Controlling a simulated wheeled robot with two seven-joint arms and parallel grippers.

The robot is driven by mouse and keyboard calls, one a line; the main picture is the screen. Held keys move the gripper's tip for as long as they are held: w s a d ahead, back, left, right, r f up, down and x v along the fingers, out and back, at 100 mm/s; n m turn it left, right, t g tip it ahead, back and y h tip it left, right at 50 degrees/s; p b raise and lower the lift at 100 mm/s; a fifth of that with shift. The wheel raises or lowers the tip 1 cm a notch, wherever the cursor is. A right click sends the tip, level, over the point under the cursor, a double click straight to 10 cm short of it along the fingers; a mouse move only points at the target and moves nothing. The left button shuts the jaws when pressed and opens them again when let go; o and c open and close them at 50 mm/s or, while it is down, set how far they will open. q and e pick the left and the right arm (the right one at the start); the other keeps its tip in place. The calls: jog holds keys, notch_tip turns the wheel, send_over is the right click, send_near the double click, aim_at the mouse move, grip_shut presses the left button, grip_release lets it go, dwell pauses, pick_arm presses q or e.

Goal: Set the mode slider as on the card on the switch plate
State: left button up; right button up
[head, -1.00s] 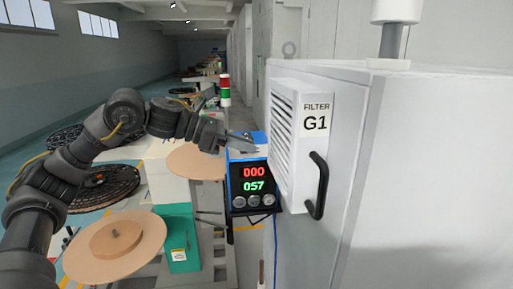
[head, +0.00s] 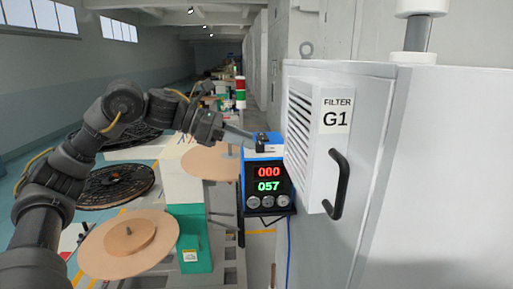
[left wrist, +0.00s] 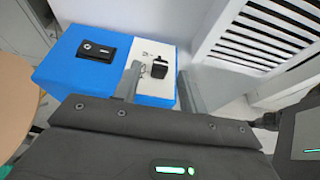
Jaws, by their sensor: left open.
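A blue box (head: 249,173) with a red 000 and a green 057 display stands left of the filter cabinet. The left wrist view looks down on its blue top (left wrist: 58,72). A white plate (left wrist: 150,92) there carries a small black knob (left wrist: 160,67) and faint small markings, too small to read. A black plate (left wrist: 97,47) with a round mark and a pale bar lies left of it. My left gripper (head: 254,143) is open and empty above the box; in the left wrist view its fingers (left wrist: 158,88) appear on either side of the knob. I cannot tell contact. My right gripper is not in view.
The filter cabinet G1 (head: 375,130) with a black handle (head: 338,185) stands close on the right of the box.

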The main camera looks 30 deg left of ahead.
pick_arm(q)
jog(key=b+v, duration=0.1)
jog(key=v, duration=0.5)
jog(key=shift+s+a, duration=0.25)
jog(key=shift+a, duration=0.05)
jog(key=shift+r, duration=0.1)
